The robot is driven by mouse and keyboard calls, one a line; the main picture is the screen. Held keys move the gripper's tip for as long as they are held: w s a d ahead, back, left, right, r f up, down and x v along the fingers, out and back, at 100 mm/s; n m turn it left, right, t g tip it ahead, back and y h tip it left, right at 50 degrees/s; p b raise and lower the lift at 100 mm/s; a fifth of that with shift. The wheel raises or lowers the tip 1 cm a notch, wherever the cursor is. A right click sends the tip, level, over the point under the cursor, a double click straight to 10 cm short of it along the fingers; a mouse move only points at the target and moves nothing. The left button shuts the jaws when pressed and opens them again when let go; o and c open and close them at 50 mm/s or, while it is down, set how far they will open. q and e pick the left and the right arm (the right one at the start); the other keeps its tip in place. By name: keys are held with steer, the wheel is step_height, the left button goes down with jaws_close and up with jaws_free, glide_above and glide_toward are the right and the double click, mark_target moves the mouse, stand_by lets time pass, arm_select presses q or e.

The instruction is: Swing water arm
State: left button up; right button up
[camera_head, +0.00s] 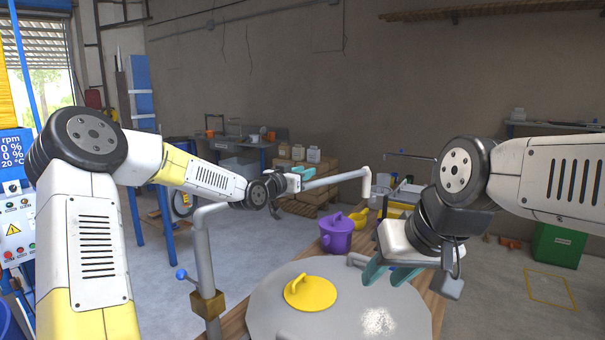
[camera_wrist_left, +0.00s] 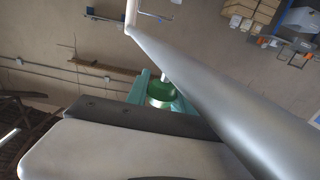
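The water arm (camera_head: 335,180) is a grey pipe on an upright post at the left of the mixer. It reaches right and ends in a short down-turned white spout. My left gripper (camera_head: 291,180) is at the middle of the pipe, its teal fingers apart. In the left wrist view the pipe (camera_wrist_left: 225,90) crosses close in front, beside the fingers (camera_wrist_left: 162,92); a green round thing shows between them. I cannot tell if the fingers touch the pipe. My right gripper (camera_head: 388,272) is open and empty above the right part of the round grey mixer lid (camera_head: 270,318).
A yellow hatch cover (camera_head: 310,292) sits on the mixer lid. A purple pot (camera_head: 337,235) stands behind it on the wooden table. A blue-knobbed lever and a brass block (camera_head: 207,304) are on the post. A control panel (camera_head: 15,225) stands at the far left.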

arm_select(q)
jaws_close()
steer(key=shift+w, duration=0.1)
stand_by(1.1)
